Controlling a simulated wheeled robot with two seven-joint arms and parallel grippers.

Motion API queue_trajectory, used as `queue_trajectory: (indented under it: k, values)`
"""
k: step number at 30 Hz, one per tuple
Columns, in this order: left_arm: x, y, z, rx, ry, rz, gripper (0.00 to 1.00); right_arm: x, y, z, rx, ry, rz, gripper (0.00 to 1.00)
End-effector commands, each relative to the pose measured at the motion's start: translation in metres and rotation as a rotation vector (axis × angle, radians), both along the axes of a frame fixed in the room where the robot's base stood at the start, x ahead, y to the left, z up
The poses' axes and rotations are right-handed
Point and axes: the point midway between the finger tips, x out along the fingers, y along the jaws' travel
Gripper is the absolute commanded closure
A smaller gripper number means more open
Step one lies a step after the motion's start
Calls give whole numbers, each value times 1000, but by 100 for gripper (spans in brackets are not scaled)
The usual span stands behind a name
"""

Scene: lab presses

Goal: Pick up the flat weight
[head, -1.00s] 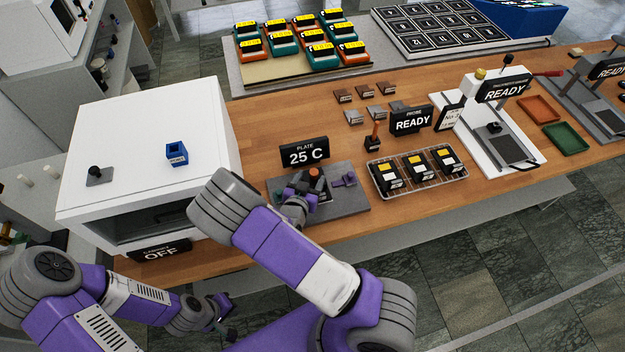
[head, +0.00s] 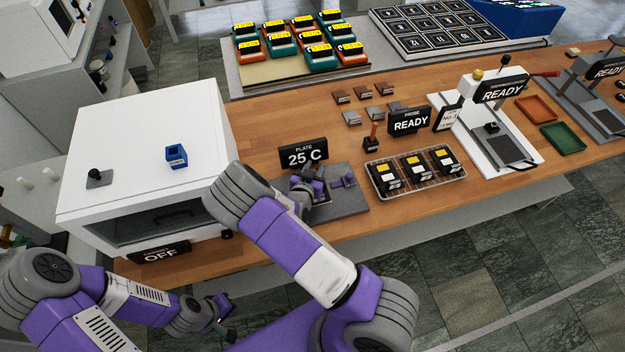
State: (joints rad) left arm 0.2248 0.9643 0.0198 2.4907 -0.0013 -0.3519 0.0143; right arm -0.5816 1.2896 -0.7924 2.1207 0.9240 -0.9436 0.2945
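A flat grey plate with a black knob (head: 98,178), which looks like the flat weight, lies on the left part of the white oven's top (head: 130,135). No gripper is near it. My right gripper (head: 308,186) is low over the grey hot plate (head: 345,203), below the "25 C" sign. Its fingers are small and partly hidden by my wrist, so I cannot tell whether they hold anything. My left gripper (head: 226,318) hangs in front of the table, below the oven's "OFF" sign, with its fingers apart and empty.
A blue holder (head: 176,156) stands on the oven top. Right of the hot plate is a wire rack (head: 415,172) with black blocks, and a stamp-like tool (head: 372,138). A white press (head: 490,125) stands further right. The wood in front of the rack is clear.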

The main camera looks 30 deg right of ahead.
Motion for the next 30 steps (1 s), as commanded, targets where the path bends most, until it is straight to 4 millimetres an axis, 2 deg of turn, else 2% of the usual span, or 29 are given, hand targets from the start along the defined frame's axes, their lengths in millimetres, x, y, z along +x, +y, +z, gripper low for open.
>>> queue_trajectory:
  k: [1,3,4,30]
  values:
    - [0,0,0,0,0,0,100,0,0,0,0,0,-1,88]
    - [0,0,0,0,0,0,100,0,0,0,0,0,-1,99]
    - [0,0,0,0,0,0,100,0,0,0,0,0,-1,100]
    - [0,0,0,0,0,0,100,0,0,0,0,0,-1,100]
